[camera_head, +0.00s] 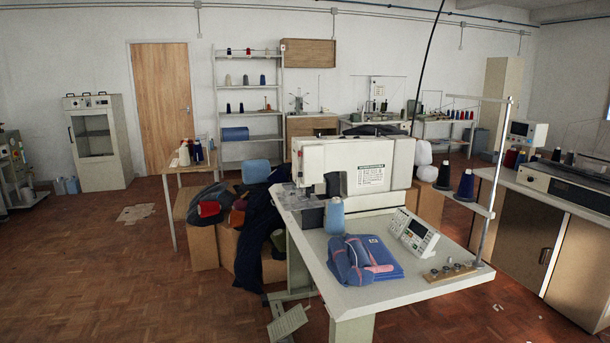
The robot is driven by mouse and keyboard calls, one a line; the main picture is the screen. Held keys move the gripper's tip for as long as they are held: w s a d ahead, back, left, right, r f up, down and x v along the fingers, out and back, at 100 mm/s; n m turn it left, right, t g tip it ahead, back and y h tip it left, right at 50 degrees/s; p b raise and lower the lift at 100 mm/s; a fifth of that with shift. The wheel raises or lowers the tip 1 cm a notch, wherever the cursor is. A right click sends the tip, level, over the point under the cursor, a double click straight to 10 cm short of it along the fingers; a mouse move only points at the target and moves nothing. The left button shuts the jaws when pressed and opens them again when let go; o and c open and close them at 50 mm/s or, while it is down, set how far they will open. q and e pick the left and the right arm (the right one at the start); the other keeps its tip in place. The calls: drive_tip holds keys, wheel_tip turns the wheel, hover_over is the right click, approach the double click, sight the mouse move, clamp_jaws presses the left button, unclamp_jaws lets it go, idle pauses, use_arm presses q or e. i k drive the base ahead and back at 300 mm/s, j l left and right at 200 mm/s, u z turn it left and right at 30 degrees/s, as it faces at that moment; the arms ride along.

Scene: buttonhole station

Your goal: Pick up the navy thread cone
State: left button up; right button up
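Several dark cones could be the navy thread cone. A dark blue cone (466,186) stands upright on the thread stand at the right of the sewing table. Beside it on the same stand is a nearly black cone (443,176). Another navy cone (198,151) stands on the small table at the left, close to cream cones (184,155). A lighter steel-blue cone (335,216) stands on the sewing table in front of the machine. Neither of my grippers is in view.
The sewing table (360,298) holds the buttonhole machine (300,160), folded blue garments (362,258), a control panel (414,232) and a wooden strip of small parts (452,271). Boxes and draped dark cloth (258,235) crowd its left side. The wooden floor (90,270) at left is mostly clear.

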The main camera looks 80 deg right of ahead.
sight(466, 184)
drive_tip(key=z, duration=3.55)
